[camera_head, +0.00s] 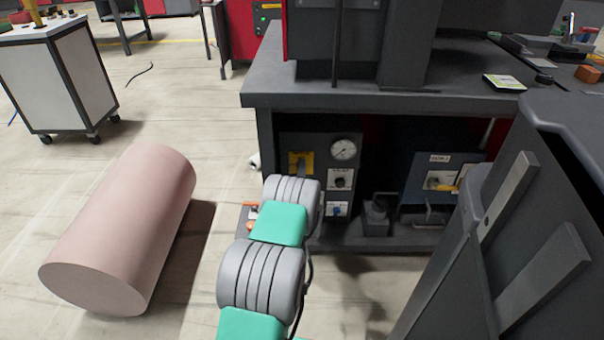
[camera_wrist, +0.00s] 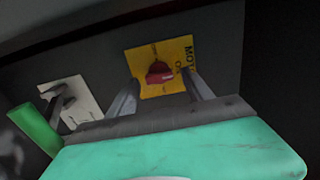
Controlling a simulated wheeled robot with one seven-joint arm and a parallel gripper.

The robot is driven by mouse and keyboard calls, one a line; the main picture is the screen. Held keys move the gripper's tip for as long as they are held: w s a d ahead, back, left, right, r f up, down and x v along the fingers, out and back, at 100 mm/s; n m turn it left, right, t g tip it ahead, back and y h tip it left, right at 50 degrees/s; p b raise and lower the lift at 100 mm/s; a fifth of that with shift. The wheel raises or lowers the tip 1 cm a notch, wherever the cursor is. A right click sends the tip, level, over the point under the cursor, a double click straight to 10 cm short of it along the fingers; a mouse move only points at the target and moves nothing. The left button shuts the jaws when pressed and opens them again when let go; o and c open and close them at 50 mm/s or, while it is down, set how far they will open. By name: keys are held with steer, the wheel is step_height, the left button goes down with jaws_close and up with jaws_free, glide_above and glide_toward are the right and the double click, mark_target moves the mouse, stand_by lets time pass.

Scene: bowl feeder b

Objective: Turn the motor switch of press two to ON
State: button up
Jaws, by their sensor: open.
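The motor switch (camera_wrist: 160,74) is a red rotary knob on a yellow plate (camera_wrist: 177,52) with partly readable dark lettering, seen in the wrist view. In the head view the yellow plate (camera_head: 294,163) shows on the panel under the grey workbench, partly hidden by my arm. My gripper (camera_wrist: 165,88) is open, its two fingers pointing at the plate, one on each side of the red knob. I cannot tell whether the fingers touch the knob. The knob's ON or OFF position cannot be read.
A pressure gauge (camera_head: 344,149) and smaller switches sit right of the yellow plate. In the wrist view a white switch plate (camera_wrist: 72,100) and a green part (camera_wrist: 35,128) lie left. The workbench top (camera_head: 400,88) overhangs the panel. A large pink cylinder (camera_head: 122,230) lies on the floor at left.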

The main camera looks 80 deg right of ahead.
steer(key=shift+a, duration=0.1)
steer(key=p+v, duration=0.1)
steer(key=v, duration=0.6)
steer(key=shift+a, duration=0.3)
steer(key=shift+s, duration=0.1)
